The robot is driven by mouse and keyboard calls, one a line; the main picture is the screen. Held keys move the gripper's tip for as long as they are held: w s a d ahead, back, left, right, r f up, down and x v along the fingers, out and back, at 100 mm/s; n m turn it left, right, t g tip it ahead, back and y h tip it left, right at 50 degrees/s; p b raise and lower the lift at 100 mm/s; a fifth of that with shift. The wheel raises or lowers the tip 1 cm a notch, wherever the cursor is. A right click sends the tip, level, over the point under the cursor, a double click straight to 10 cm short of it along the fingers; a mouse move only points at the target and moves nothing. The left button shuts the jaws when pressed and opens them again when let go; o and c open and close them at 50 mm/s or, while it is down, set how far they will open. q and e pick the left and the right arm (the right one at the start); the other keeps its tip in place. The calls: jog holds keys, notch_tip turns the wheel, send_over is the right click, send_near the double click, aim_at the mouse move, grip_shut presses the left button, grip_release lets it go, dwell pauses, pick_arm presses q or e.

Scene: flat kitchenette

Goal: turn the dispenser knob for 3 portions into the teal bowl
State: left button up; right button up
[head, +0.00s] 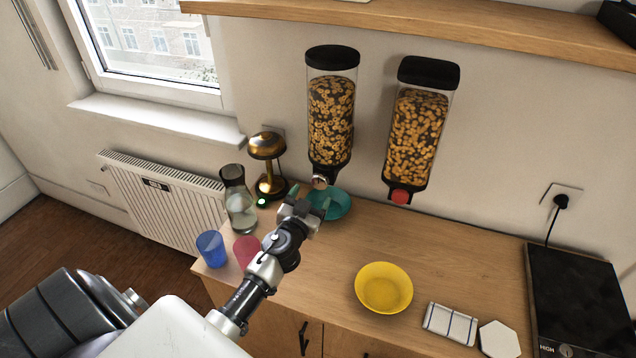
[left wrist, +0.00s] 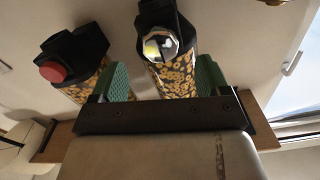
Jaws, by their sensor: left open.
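Two cereal dispensers hang on the wall. The left dispenser (head: 331,120) has a metallic knob (head: 320,182) at its base; the right dispenser (head: 416,135) has a red knob (head: 400,196). The teal bowl (head: 341,207) sits on the counter below the left dispenser, partly hidden by my gripper. My left gripper (head: 311,195) is open just in front of the metallic knob. In the left wrist view, the metallic knob (left wrist: 161,46) shows beyond and between the green finger pads (left wrist: 164,82), with no contact visible. The red knob (left wrist: 52,71) is off to the left there. My right gripper is not in view.
A brass lamp (head: 267,147), a glass carafe (head: 238,200), a blue cup (head: 211,248) and a pink cup (head: 247,250) stand left of my arm. A yellow bowl (head: 384,288), a folded cloth (head: 450,323) and a black hob (head: 577,300) are to the right. A shelf (head: 430,32) runs above.

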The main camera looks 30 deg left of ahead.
aim_at(318, 185)
pick_arm(q)
jog(key=x, duration=0.5)
jog(key=shift+w+a, duration=0.15)
jog(key=shift+w, duration=0.15)
jog(key=c, duration=0.9)
jog(key=shift+c, duration=0.2)
jog(key=shift+m, duration=0.4)
